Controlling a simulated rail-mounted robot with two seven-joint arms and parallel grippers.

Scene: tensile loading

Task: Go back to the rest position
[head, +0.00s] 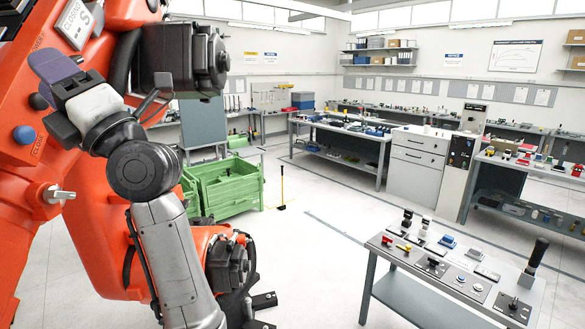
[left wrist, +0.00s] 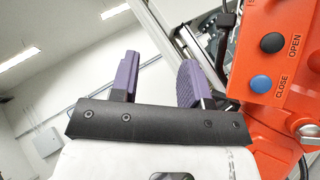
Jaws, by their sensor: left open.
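My left gripper (head: 56,70) is at the upper left of the head view, raised in front of a large orange machine (head: 92,190). In the left wrist view my left gripper (left wrist: 160,78) shows two purple fingers standing apart, with nothing between them. Beside the fingers is the machine's orange panel, with a black OPEN button (left wrist: 272,42) and a blue CLOSE button (left wrist: 261,84). In the head view the blue button (head: 25,135) lies just below and left of the gripper. Whether the gripper touches the machine cannot be told. My right gripper is not in view.
A small grey table (head: 425,300) with several switches and controls stands at the lower right. Green crates (head: 225,190) stand behind the arm. Workbenches (head: 340,132) and a white cabinet (head: 415,165) line the back. The floor (head: 310,245) between is mostly clear.

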